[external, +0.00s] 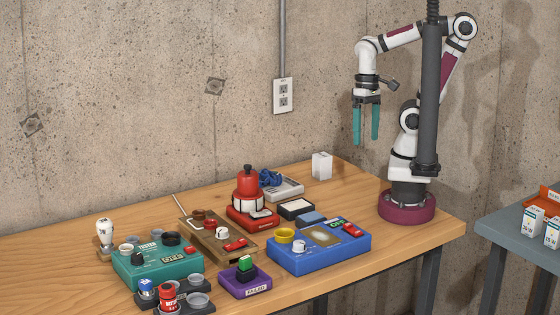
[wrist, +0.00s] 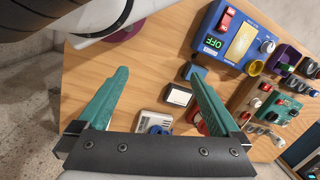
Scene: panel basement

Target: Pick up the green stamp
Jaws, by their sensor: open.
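In the wrist view the purple box (wrist: 285,54) shows at the right; the stamp is too small there to tell clearly. My gripper (external: 366,142) hangs with teal fingers pointing down at the table's back right, high above the top and well away from the stamp. In the wrist view my gripper (wrist: 160,76) is open, with nothing between the fingers.
A blue panel box (external: 330,258) stands right of the purple box, and a teal box (external: 165,270) stands left. A brown tray (external: 205,240) and a red device (external: 248,190) stand behind. The wooden table (external: 375,205) is clear below my gripper.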

